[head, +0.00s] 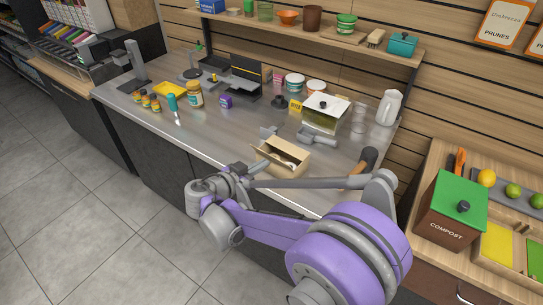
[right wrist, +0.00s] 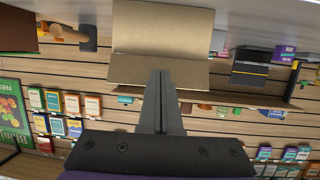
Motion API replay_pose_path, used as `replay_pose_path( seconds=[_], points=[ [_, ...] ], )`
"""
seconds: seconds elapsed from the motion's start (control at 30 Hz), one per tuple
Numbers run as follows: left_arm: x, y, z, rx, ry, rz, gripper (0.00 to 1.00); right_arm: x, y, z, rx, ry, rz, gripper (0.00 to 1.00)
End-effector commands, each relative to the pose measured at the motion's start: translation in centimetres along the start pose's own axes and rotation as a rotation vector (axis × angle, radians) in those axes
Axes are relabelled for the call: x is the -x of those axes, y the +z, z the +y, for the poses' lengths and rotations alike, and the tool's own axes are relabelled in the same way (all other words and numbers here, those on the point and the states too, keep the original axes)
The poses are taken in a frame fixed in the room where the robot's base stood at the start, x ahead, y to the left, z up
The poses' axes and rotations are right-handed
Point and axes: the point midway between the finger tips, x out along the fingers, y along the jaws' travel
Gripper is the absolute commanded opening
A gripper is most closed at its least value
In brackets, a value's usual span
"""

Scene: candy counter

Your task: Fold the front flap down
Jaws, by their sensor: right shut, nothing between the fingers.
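A tan cardboard box (head: 287,157) stands on the grey counter near its front edge. Its top looks open, with a flap (head: 268,158) sticking out on its left side in the head view. In the right wrist view the picture is upside down; the box's front wall (right wrist: 165,30) is at the top and a front flap (right wrist: 130,70) stands out from it. My right gripper (right wrist: 160,75) is shut and empty, its tips overlapping the flap in the picture; contact cannot be told. In the head view my right wrist is in front of the box. My left gripper is not in view.
A mallet with a wooden handle (head: 357,178) lies right of the box. A grey metal tool (head: 318,138) lies behind it. Jars (head: 195,95) and a purple box (head: 226,101) stand farther left. The counter left of the cardboard box is mostly clear.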

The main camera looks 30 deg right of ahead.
Motion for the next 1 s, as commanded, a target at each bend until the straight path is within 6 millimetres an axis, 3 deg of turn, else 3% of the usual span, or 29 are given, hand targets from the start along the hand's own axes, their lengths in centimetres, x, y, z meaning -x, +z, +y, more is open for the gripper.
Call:
replay_pose_path(
  seconds=[0.2,1.0],
  points=[
    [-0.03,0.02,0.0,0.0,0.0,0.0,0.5,-0.84,-0.14,0.02,0.0,0.0,0.0,0.0],
    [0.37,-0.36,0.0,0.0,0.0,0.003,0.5,-1.16,-0.8,-0.01,0.001,0.0,0.0,0.0]
  ],
)
